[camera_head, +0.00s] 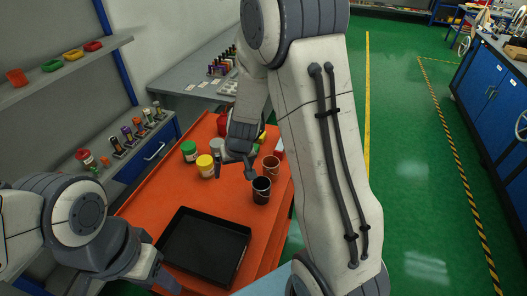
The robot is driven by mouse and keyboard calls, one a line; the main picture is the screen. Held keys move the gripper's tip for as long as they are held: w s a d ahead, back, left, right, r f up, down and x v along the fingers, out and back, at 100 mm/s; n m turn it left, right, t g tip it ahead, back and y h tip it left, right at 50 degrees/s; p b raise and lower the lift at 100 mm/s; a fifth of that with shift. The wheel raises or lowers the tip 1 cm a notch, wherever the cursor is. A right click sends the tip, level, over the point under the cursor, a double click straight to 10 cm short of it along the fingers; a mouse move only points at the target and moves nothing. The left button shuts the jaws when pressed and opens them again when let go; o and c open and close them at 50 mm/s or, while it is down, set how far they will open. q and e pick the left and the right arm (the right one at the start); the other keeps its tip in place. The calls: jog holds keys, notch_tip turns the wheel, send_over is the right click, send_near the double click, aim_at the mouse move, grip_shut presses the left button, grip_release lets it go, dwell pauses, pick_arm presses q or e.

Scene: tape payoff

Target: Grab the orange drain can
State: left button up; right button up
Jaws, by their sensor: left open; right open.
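An open-topped orange-brown can (271,167), which looks like the orange drain can, stands upright on the orange table, near its right edge. A similar black can (261,190) stands just in front of it. My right gripper (235,170) is open and empty, pointing down over the table to the left of the orange-brown can and apart from it. My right forearm and wrist hide part of the table behind. My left gripper (160,277) is open at the lower left, by the table's near left edge, with nothing seen in it.
A black tray (243,232) lies at the front of the orange table (151,206). Green-lidded (189,151) and yellow-lidded (205,166) cans, a grey can (217,147) and a red can (222,124) stand farther back. Shelves line the left; green floor is clear right.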

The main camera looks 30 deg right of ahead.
aim_at(271, 169)
jog(key=w+d+f+m+h, duration=0.1)
jog(key=d+f, duration=0.1)
jog(key=d, duration=0.2)
jog(key=d+f+m, duration=0.1)
jog(key=d+f, duration=0.2)
jog(key=d, duration=0.2)
jog(key=w+d+f+m+h, duration=0.1)
jog(key=d+f, duration=0.1)
jog(key=d, duration=0.3)
jog(key=shift+w+d+f+h+b, duration=0.2)
jog(key=shift+w+h+b, duration=0.1)
jog(key=b+x, duration=0.2)
jog(key=x, duration=0.3)
jog(key=shift+d+f, duration=0.1)
jog(key=shift+d, duration=0.05)
jog(key=shift+w, duration=0.1)
jog(key=c, duration=1.4)
pick_arm(q)
jog(key=shift+s+f, duration=0.1)
jog(key=shift+f, duration=0.35)
jog(key=shift+r, duration=0.1)
